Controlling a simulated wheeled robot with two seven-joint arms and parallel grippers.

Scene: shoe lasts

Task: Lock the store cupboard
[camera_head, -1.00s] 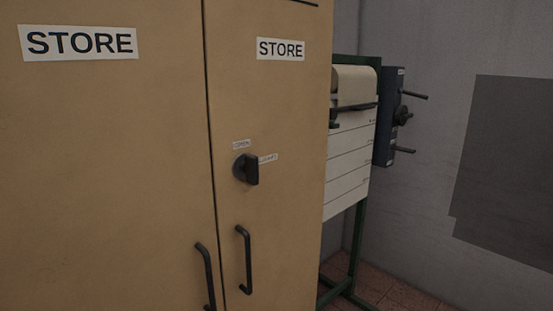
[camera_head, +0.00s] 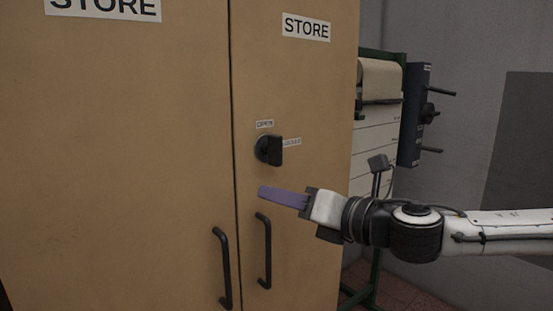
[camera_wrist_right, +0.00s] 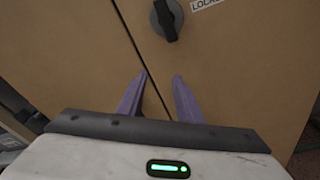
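The tan store cupboard (camera_head: 140,130) has two closed doors with a seam between them. A black turn knob (camera_head: 270,150) sits on the right door; its grip bar looks roughly upright. One small label (camera_head: 265,124) is above it and another (camera_head: 292,142) is to its right. The knob also shows at the top of the right wrist view (camera_wrist_right: 166,18), with a label reading LOCKED partly cut off. My right gripper (camera_head: 262,192) has purple fingers and is below the knob, not touching it. In the wrist view its fingers (camera_wrist_right: 161,76) are apart and empty. My left gripper is out of view.
Two black pull handles (camera_head: 223,268) (camera_head: 264,250) are low on the doors, the right one just below my gripper. A green-framed paper stand (camera_head: 376,140) and a dark wall unit with prongs (camera_head: 413,115) are to the right.

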